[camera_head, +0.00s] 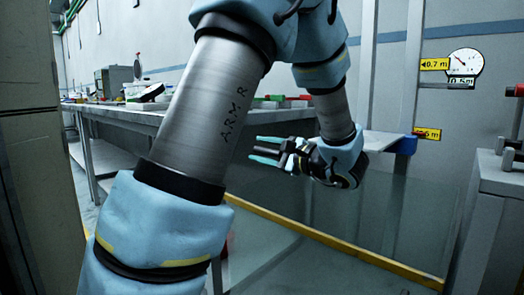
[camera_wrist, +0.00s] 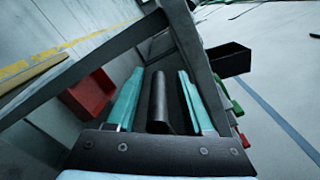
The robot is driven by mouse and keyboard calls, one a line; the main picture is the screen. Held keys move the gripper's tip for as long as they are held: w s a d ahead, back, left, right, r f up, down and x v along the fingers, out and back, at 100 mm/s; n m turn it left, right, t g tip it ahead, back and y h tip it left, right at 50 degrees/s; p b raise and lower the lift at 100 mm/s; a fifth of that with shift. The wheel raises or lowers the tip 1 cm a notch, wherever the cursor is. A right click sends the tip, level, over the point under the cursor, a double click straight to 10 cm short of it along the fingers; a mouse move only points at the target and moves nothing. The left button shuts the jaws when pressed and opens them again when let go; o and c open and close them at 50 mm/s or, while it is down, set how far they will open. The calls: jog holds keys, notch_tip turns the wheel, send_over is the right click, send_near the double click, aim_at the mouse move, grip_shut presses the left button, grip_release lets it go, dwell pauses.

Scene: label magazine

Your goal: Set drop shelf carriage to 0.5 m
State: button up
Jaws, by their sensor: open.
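In the head view, a pale shelf plate (camera_head: 385,142) with a blue end piece (camera_head: 405,145) stands by the upright posts, probably the drop shelf carriage. Its blue end is about level with a yellow 0.6 m label (camera_head: 428,134), whose left part is covered.
A long workbench (camera_head: 120,113) runs along the left, with red and green bins (camera_head: 285,101) on it. A round gauge (camera_head: 465,62) hangs on the wall. A grey cabinet (camera_head: 497,180) stands at right. A yellow floor-level rail (camera_head: 340,245) crosses below my gripper. The wrist view shows a red bin (camera_wrist: 88,95).

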jog(key=p+v, duration=0.1)
jog(key=v, duration=0.9)
jog(key=shift+s+d, duration=0.25)
jog(key=shift+d, duration=0.05)
